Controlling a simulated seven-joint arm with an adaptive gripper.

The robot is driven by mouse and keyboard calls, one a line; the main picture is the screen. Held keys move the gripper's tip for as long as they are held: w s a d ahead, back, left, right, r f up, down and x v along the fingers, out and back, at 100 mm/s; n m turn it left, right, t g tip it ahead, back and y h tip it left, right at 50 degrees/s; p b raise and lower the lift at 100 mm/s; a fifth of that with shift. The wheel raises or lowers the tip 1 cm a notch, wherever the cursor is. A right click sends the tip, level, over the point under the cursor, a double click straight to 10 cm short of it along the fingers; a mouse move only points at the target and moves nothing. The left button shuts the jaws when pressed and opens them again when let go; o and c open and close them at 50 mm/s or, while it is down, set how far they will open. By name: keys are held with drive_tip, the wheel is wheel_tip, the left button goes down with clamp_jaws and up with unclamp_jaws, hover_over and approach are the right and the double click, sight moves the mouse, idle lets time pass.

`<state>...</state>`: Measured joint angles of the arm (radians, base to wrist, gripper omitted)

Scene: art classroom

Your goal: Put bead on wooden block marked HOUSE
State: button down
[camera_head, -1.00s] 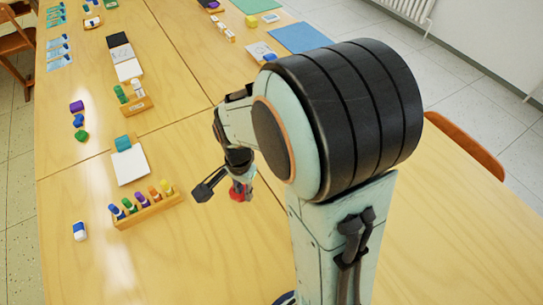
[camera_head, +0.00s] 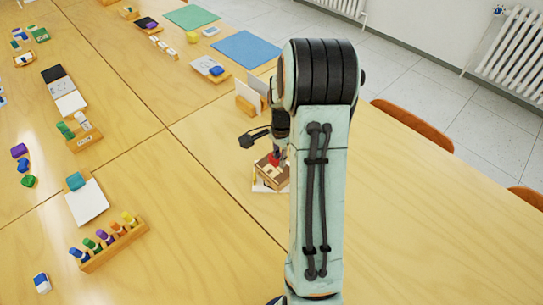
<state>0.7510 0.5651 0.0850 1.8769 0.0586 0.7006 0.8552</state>
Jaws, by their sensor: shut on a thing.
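My gripper (camera_head: 279,152) is shut on a small red bead (camera_head: 276,159), partly hidden by the fingers and the arm. It is above or at a small wooden block-like object (camera_head: 270,173), which has pale and brown parts and a white base or card at its left. Whether the bead touches it I cannot tell. No HOUSE lettering is legible at this size. Purple (camera_head: 19,150), blue (camera_head: 23,165) and green (camera_head: 28,181) bead-like pieces lie at the left of the table.
A wooden rack of coloured bottles (camera_head: 112,245) and a white pad (camera_head: 87,203) are at the lower left. A wooden holder with cards (camera_head: 249,99) stands behind my gripper. Blue (camera_head: 246,49) and green (camera_head: 191,18) sheets lie farther back. The table right of my arm is clear.

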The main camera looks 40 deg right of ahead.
sight(278, 171)
drive_tip(key=f, duration=0.1)
drive_tip(key=w+d+f, duration=0.1)
drive_tip(key=w, duration=0.1)
drive_tip(key=shift+d+f, duration=0.25)
drive_tip(key=shift+f, duration=0.15)
drive_tip(key=shift+w+d+f, duration=0.1)
drive_tip(key=shift+f, duration=1.65)
drive_tip(key=shift+f, duration=0.15)
drive_tip(key=c, duration=1.2)
unclamp_jaws()
